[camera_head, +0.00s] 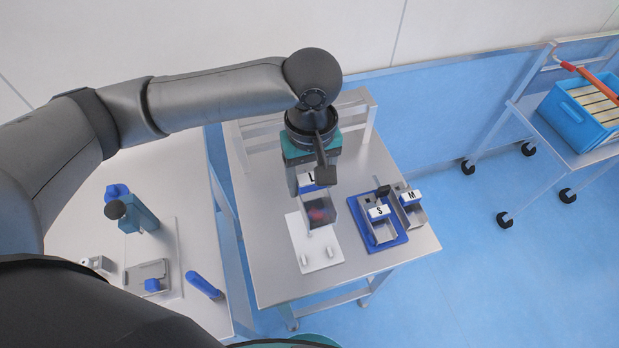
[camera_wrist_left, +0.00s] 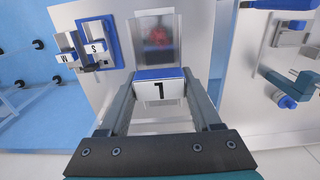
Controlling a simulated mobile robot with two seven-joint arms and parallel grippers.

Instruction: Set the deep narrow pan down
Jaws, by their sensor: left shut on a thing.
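The gripper points down over the middle table. In the left wrist view the fingers (camera_wrist_left: 162,103) sit on either side of the tab, and the pan (camera_wrist_left: 156,52) extends beyond it. Something red shows inside the pan. A white board (camera_head: 308,258) with small pegs lies under and in front of the pan. I cannot tell whether the pan touches it. My right gripper is not in view.
A blue tray (camera_head: 386,247) right of the board carries the S pan (camera_head: 379,230); the M pan (camera_head: 411,213) is beside it. A rack (camera_head: 362,125) stands at the table's back. The left table (camera_head: 205,160) holds several fixtures. A cart with a blue crate (camera_head: 571,123) is far right.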

